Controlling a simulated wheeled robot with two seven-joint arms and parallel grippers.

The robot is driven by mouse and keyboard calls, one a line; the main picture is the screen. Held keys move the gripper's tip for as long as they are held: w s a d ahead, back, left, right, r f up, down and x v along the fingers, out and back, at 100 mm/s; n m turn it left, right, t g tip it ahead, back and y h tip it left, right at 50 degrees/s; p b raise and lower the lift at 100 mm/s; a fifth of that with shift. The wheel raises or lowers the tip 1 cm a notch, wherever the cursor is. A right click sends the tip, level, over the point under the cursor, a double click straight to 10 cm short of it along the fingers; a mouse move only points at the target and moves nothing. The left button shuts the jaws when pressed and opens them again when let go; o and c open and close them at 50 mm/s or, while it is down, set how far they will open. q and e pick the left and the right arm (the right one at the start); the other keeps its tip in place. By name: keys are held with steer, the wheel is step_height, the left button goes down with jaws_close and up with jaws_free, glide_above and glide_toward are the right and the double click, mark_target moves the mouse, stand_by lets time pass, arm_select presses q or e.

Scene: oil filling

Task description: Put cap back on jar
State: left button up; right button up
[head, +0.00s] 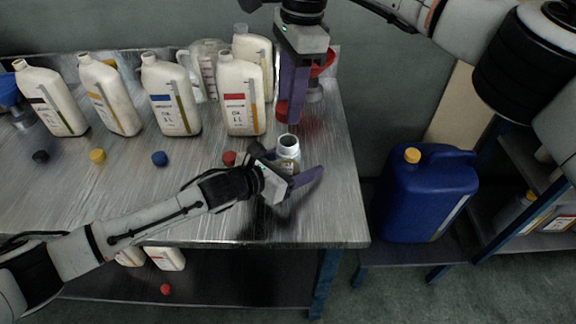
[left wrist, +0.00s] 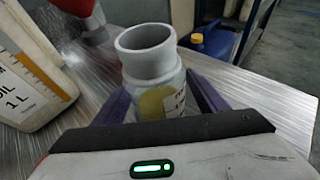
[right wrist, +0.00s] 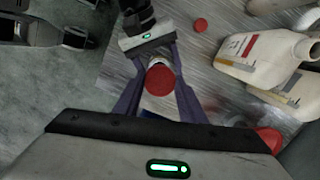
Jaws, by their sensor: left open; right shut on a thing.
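The jar (head: 288,145), with an open pale neck, stands upright on the metal table near its right end. In the left wrist view the jar (left wrist: 148,62) stands between my left gripper's purple fingers (left wrist: 165,100). My left gripper (head: 294,166) is open around it; contact is not clear. My right gripper (head: 291,116) points down above and behind the jar, shut on a red cap (head: 282,111). In the right wrist view the held cap (right wrist: 160,80) hides most of the jar below. The cap is apart from the jar's neck.
Several white oil bottles (head: 241,98) stand at the back, with a loose red cap (head: 229,158) and a blue cap (head: 160,158) before them. A red funnel (head: 322,62) is behind my right gripper. A blue canister (head: 425,195) stands right of the table.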

arm_select(q)
steer(key=shift+c, duration=0.3)
steer(key=c, duration=1.5)
arm_select(e)
glide_above(288, 141)
steer(key=shift+w+d+f, duration=0.1)
steer(key=shift+f, duration=2.4)
steer(key=shift+f, duration=0.1)
steer(key=shift+f, duration=0.8)
arm_select(q)
jaws_close()
arm_select(e)
steer(key=shift+f, duration=0.55)
